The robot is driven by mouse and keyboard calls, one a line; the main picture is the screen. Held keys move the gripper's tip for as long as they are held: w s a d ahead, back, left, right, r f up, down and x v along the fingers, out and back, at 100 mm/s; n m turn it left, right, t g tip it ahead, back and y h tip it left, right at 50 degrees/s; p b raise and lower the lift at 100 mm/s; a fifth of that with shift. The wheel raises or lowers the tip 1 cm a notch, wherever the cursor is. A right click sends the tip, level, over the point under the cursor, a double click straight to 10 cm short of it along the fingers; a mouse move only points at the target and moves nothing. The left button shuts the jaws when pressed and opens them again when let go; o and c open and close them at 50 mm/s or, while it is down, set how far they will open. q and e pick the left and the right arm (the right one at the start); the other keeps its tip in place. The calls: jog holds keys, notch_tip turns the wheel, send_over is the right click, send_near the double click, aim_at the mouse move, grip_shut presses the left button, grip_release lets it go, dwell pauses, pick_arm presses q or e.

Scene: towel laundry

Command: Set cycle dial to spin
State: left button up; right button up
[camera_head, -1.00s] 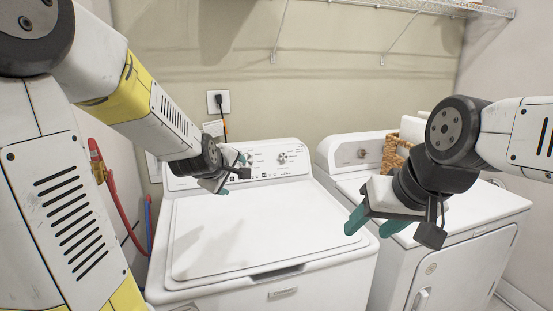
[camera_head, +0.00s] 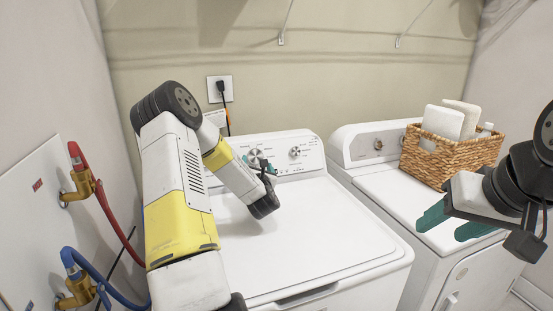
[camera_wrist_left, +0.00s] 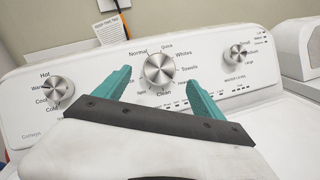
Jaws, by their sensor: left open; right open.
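The white washer (camera_head: 310,230) stands in the middle of the head view, with its control panel (camera_head: 312,157) at the back. The cycle dial (camera_wrist_left: 159,70) is the large silver knob at the middle of the panel in the left wrist view, ringed by labels such as Normal, Whites and Towels. My left gripper (camera_wrist_left: 157,88) is open, its teal fingers on either side of the cycle dial; I cannot tell if they touch it. In the head view the dial (camera_head: 255,156) shows just beside the gripper. My right gripper (camera_head: 452,222) is open and empty above the dryer.
Smaller dials (camera_wrist_left: 59,88) and (camera_wrist_left: 236,53) flank the cycle dial. A wicker basket (camera_head: 452,155) with white towels stands on the dryer (camera_head: 400,195). Red and blue hoses (camera_head: 115,225) run along the left wall. An outlet (camera_head: 220,89) is on the back wall.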

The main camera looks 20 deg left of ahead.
aim_at(256, 157)
pick_arm(q)
jog(key=x, duration=0.5)
jog(key=shift+w+a, duration=0.1)
jog(key=c, duration=1.4)
jog(key=shift+o, duration=0.2)
jog(key=shift+m+h, duration=0.3)
jog(key=shift+m, duration=0.2)
